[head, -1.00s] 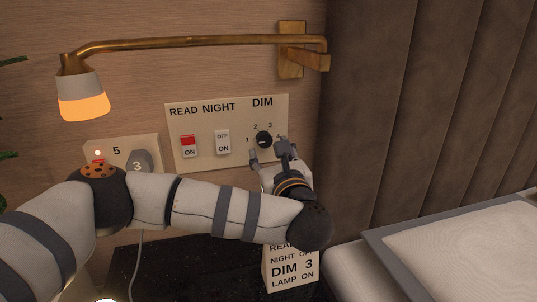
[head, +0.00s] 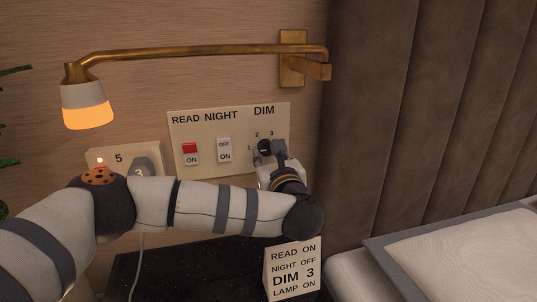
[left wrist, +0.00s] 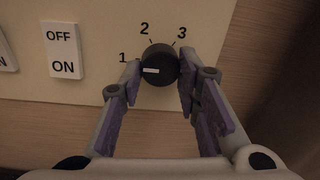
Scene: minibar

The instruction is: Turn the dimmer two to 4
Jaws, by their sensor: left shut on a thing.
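The dimmer (head: 264,147) is a round black knob on the cream panel, under the label DIM. In the left wrist view the knob (left wrist: 161,58) has a white mark on its left side, a little below the printed 1. The numbers 1, 2 and 3 show around it; the 4 is hidden behind my finger. My left gripper (head: 269,153) is shut on the knob, one finger on each side, as the left wrist view also shows (left wrist: 160,68). My right gripper is out of view.
The READ switch (head: 190,152) and NIGHT switch (head: 224,150) sit left of the knob. A brass lamp arm (head: 190,51) runs above the panel. A card (head: 292,268) reading DIM 3 stands below. A padded brown wall (head: 420,110) is close on the right.

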